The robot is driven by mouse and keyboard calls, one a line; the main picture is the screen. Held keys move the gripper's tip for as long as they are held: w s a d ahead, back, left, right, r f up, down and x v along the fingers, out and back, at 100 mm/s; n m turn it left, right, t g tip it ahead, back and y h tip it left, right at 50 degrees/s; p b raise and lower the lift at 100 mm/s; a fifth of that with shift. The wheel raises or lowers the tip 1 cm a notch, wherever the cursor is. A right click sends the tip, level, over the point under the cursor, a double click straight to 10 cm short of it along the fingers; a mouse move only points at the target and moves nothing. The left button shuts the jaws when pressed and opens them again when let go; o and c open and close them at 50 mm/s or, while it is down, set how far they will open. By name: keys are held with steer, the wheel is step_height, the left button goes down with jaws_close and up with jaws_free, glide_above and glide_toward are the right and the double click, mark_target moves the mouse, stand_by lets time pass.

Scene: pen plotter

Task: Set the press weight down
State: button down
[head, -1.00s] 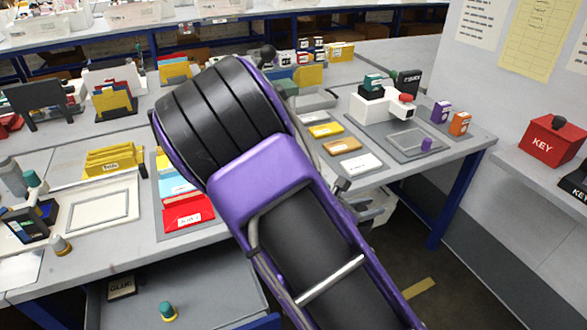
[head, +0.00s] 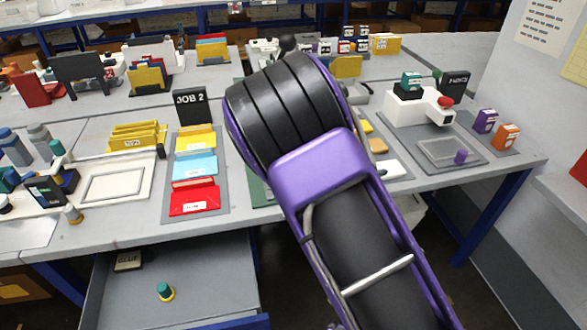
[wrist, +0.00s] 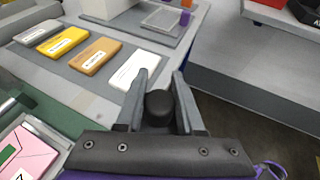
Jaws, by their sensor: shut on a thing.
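My gripper (wrist: 161,76) shows in the wrist view with its two grey fingers on either side of a round black knob (wrist: 160,106). The fingers are shut on this knob, which looks like the top of the press weight. The rest of the weight is hidden by the knob and the gripper body, so I cannot tell whether it touches anything below. In the wrist view the gripper is over the front edge of the table (wrist: 98,103), near a white labelled block. In the head view my own arm hides the gripper and the weight.
Grey, yellow, orange (wrist: 95,57) and white (wrist: 134,69) labelled blocks lie in a row on a grey mat. A pink card (wrist: 28,150) is at lower left. In the head view, red, blue and yellow envelopes (head: 195,200) lie left of my arm, above an open drawer (head: 205,275).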

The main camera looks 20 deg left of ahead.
steer(key=w+a+r+n+t+y, duration=0.1)
steer(key=w+a+r+n+y, duration=0.15)
steer(key=a, duration=0.85)
steer(key=w+a+r+n+t+y, duration=0.1)
steer(key=w+a+r+n+y, duration=0.15)
steer(key=a, duration=0.85)
steer(key=f, duration=0.4)
steer(key=shift+w+a+f, duration=0.1)
steer(key=shift+w+a, duration=0.2)
steer(key=shift+w, duration=0.1)
steer(key=shift+m, duration=0.3)
steer(key=shift+f+b, duration=0.5)
steer(key=shift+f, duration=1.85)
steer(key=shift+f, duration=0.15)
steer(key=c, duration=1)
jaws_free()
steer(key=shift+f, duration=0.2)
steer(key=o, duration=0.5)
steer(key=shift+r, duration=0.1)
